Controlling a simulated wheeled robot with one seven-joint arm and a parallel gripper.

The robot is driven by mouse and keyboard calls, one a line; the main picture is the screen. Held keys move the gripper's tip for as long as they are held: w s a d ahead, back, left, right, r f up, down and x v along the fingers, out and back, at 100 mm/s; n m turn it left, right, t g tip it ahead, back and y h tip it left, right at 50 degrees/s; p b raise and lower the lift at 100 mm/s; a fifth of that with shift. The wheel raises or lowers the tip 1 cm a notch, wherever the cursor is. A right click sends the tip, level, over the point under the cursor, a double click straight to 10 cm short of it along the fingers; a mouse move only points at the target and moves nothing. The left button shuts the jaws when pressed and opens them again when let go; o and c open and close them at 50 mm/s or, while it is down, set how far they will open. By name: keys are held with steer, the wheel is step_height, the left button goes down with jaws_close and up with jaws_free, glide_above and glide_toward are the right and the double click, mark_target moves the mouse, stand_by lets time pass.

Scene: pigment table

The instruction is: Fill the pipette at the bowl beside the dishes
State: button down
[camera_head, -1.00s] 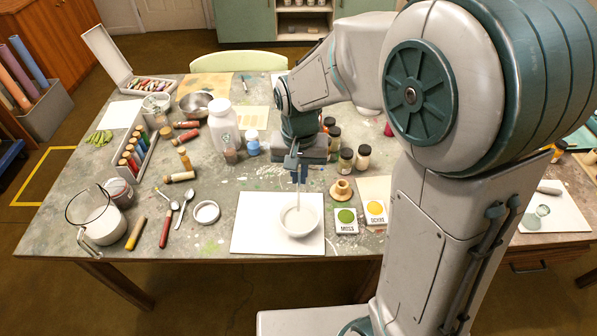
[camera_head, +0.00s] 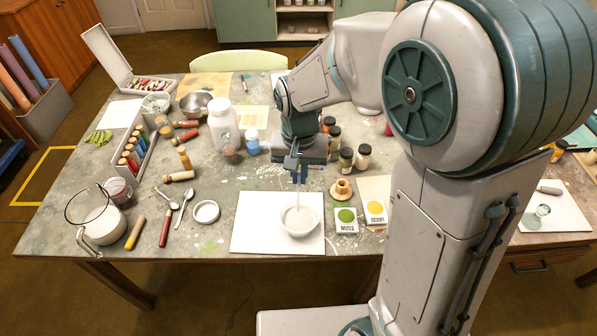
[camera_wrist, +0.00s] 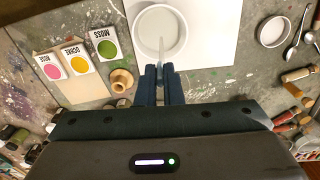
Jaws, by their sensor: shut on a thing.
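My gripper (camera_head: 297,174) is shut on a pale, slender pipette (camera_head: 299,193) and holds it roughly upright, pointing down over the white bowl (camera_head: 311,224). In the wrist view the fingers (camera_wrist: 163,72) hold the pipette (camera_wrist: 161,46), whose lower end appears inside the rim of the bowl (camera_wrist: 184,32). I cannot tell whether the tip touches the liquid or what the pipette contains. The bowl stands on a white sheet (camera_head: 252,240). Beside it are flat dishes with labels: green MOSS (camera_head: 345,216), yellow OCHRE (camera_head: 375,208) and pink ROSE (camera_wrist: 50,70).
A small wooden stand (camera_head: 342,189) is close right of the bowl. Dark-lidded jars (camera_head: 346,160) stand near my gripper. A white bottle (camera_head: 222,127), a lid dish (camera_head: 206,212), spoons (camera_head: 184,203) and a glass jug (camera_head: 98,215) are to the left.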

mark_target(299, 184)
steer(key=shift+f+b, duration=2.1)
steer(key=shift+f, duration=0.8)
steer(key=c, duration=2)
jaws_free()
steer(key=shift+r, duration=0.15)
steer(key=shift+r+p, duration=3.85)
steer(key=shift+r, duration=1)
